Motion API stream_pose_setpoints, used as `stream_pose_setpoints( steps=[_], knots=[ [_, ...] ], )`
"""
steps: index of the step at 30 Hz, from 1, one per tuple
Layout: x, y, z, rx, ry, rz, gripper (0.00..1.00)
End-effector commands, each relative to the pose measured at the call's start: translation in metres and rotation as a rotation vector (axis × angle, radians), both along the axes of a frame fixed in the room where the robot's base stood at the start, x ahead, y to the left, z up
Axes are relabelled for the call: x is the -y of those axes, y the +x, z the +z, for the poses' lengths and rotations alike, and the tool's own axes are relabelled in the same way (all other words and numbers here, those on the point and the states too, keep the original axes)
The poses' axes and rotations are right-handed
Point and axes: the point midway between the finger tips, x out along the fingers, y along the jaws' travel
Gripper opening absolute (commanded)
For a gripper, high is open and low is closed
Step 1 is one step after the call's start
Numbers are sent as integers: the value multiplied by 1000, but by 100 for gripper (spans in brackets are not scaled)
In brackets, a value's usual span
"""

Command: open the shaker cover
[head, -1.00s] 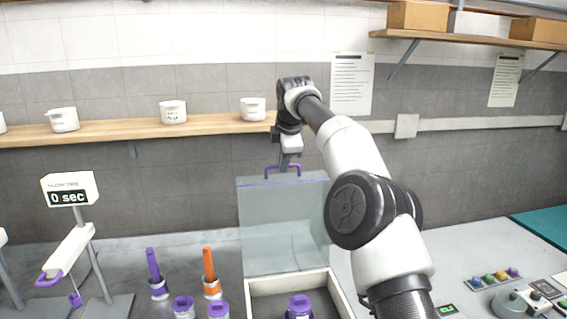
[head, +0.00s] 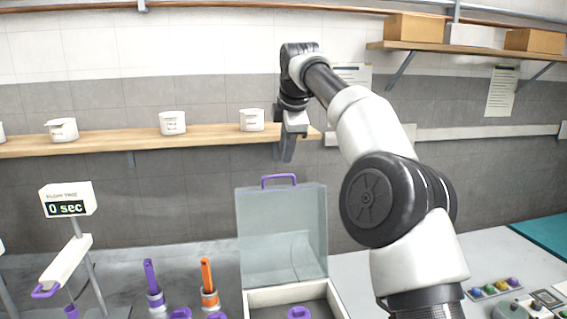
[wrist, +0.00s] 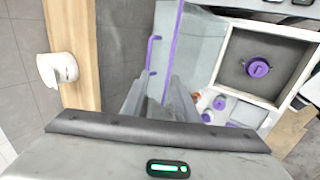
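The clear shaker cover (head: 270,225) stands upright, swung open at the back of a white-rimmed box (head: 262,297). Its purple handle (head: 279,178) is on the top edge; the handle also shows in the wrist view (wrist: 152,52). A purple-lidded jar (wrist: 258,67) sits inside the open box. My gripper (head: 288,158) hangs above the handle, apart from it. In the wrist view my gripper's two fingers (wrist: 158,88) are spread with a gap and nothing held between them.
A wooden shelf (head: 95,140) with white tubs runs along the wall behind. Purple (head: 150,275) and orange (head: 206,275) handled tools stand left of the box.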

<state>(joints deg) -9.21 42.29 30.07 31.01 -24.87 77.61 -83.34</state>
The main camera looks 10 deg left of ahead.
Motion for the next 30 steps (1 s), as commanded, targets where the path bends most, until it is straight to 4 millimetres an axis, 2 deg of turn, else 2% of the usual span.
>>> stream_pose_setpoints(
  steps=[1,4,10,25,30],
  knots=[
    [2,-7,12,3,1,0,27],
    [5,-17,30,4,1,0,27],
    [9,-31,53,3,2,1,27],
    [11,-37,61,2,1,-2,27],
    [13,-58,75,4,11,-70,27]
  ],
)
